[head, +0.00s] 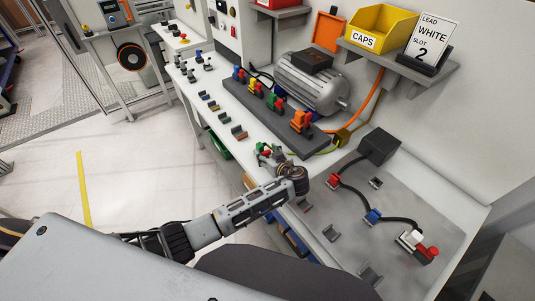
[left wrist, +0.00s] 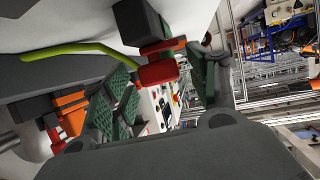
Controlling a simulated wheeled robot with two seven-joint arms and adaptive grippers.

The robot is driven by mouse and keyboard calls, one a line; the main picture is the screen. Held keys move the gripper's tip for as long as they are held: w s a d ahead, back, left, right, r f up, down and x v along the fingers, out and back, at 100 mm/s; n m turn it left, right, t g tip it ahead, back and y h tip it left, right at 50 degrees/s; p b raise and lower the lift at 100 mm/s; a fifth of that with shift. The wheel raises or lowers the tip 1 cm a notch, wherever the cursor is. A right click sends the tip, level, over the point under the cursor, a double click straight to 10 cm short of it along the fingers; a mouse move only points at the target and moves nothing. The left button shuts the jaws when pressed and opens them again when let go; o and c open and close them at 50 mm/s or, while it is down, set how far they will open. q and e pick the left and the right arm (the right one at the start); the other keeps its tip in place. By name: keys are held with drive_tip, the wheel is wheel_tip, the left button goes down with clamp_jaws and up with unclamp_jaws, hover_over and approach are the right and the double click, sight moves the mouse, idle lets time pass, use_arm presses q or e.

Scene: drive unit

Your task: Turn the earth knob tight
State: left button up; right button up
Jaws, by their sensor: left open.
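My left gripper (head: 268,152) is open at the front edge of the bench, its green-padded fingers pointing away from my arm. In the left wrist view, a red knob-like piece (left wrist: 157,73) under a black block (left wrist: 138,24) shows at the opening between the fingers (left wrist: 165,100). I cannot tell whether the fingers touch it. The right gripper is not in view.
A grey motor (head: 312,82) stands behind the strip with red, blue, yellow, green and orange clamps (head: 300,121). A grey panel (head: 400,205) with plugged leads lies right of my arm. Small holders (head: 239,132) line the bench's front. A yellow caps bin (head: 381,30) sits on a shelf.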

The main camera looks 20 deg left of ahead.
use_arm(q)
drive_tip(key=c, duration=0.9)
drive_tip(key=shift+f+m+h+b, duration=0.15)
drive_tip(key=shift+m+h+b, duration=0.15)
drive_tip(key=shift+b, duration=0.25)
drive_tip(key=shift+s+m+t+h+b, duration=0.15)
drive_tip(key=shift+m+t+h+b, duration=0.25)
drive_tip(key=shift+t+h+b, duration=0.15)
drive_tip(key=shift+m+t+h, duration=0.45)
drive_tip(key=shift+m+h, duration=0.2)
drive_tip(key=shift+m, duration=0.05)
drive_tip(key=shift+r, duration=0.2)
